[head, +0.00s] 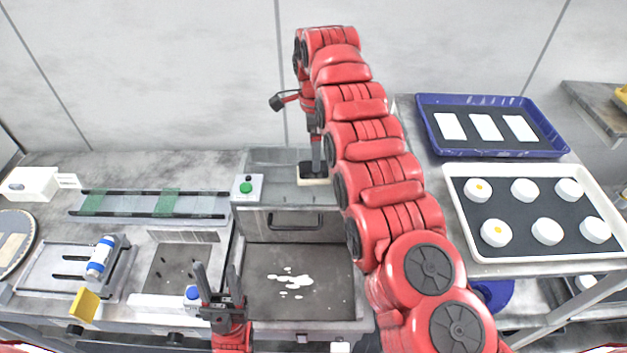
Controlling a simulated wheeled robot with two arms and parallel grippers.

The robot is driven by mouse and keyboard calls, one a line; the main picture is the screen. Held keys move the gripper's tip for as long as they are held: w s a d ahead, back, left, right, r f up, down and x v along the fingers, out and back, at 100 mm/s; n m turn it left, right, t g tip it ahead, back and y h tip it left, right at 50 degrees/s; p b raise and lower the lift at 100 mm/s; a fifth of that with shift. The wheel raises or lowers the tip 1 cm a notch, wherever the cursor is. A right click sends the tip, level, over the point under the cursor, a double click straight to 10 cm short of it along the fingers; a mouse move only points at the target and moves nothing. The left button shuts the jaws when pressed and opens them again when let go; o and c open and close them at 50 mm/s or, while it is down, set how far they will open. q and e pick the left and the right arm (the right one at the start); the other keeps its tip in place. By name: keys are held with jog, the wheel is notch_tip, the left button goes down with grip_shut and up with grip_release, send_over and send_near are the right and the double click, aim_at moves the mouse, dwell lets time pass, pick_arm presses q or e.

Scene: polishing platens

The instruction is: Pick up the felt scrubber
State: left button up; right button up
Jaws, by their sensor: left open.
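A pale block with a dark top (313,180), which looks like the felt scrubber, sits on the back ledge of the grey basin unit. My right arm comes in from the lower right, arches over, and its end hangs down right above this block. The right gripper (315,152) is small and partly hidden by the arm; I cannot tell whether it touches or grips the block. My left gripper (221,283) is open and empty, fingers pointing up, over the front left edge of the basin, well apart from the block.
The basin floor (258,300) holds white splashes. A green button box (247,188) stands at its back left. A blue-and-white bottle (100,257) and yellow block (84,304) are at left. A white-rimmed tray (461,215) with several white pucks and a blue tray (432,125) are at right.

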jog(key=shift+s+f, duration=0.1)
jog(key=shift+f, duration=0.35)
jog(key=shift+f+p, duration=0.3)
jog(key=shift+p, duration=0.1)
notch_tip(320, 180, down, 4)
jog(key=p, duration=0.3)
jog(key=shift+a+f, duration=0.1)
jog(key=shift+f, duration=0.25)
jog(key=c, duration=1.4)
jog(key=shift+r, duration=0.1)
